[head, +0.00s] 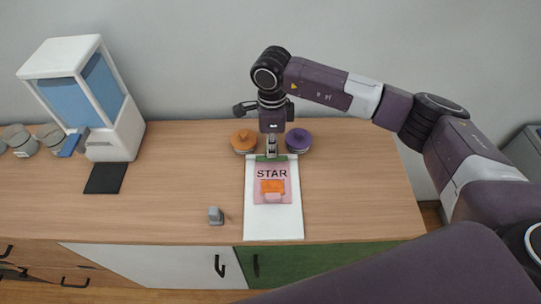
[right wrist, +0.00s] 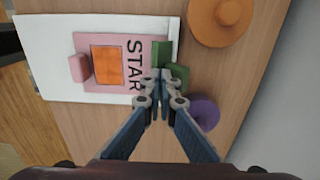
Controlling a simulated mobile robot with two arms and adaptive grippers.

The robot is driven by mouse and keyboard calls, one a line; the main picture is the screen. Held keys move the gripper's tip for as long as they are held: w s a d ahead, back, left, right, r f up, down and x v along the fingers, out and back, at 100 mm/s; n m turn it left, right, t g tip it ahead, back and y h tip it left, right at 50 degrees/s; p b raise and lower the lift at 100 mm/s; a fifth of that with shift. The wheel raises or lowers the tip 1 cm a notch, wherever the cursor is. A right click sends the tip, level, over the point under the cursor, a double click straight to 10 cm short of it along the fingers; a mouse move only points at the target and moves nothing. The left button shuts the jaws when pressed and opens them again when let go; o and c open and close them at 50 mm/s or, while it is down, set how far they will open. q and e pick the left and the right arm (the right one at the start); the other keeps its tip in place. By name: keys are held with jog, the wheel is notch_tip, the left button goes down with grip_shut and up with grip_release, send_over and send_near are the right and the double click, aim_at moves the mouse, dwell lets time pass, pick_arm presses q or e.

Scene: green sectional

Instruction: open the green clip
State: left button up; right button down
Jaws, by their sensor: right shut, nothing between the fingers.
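The green clip (head: 262,158) sits at the top edge of a white board (head: 274,224), over the top of a pink sheet (head: 260,191) marked STAR. In the right wrist view the clip (right wrist: 162,50) shows on both sides of my fingertips, with its middle partly hidden behind them. My right gripper (head: 271,153) points down at the clip; it also shows in the right wrist view (right wrist: 161,73). Its fingers are together with nothing between them. I cannot tell whether they touch the clip. My left gripper is not in view.
An orange round-topped thing (head: 243,141) and a purple one (head: 298,140) stand close on either side of my right gripper. A small grey object (head: 215,216) stands left of the board. A white-and-blue dispenser (head: 128,128) is far left. The wooden counter (head: 360,190) is clear at right.

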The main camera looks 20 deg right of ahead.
jog(key=shift+s, duration=0.1)
jog(key=shift+s+a+r+p, duration=0.25)
jog(key=shift+s+r+p, duration=0.25)
jog(key=shift+s, duration=0.25)
notch_tip(320, 180, up, 6)
jog(key=shift+p, duration=1.15)
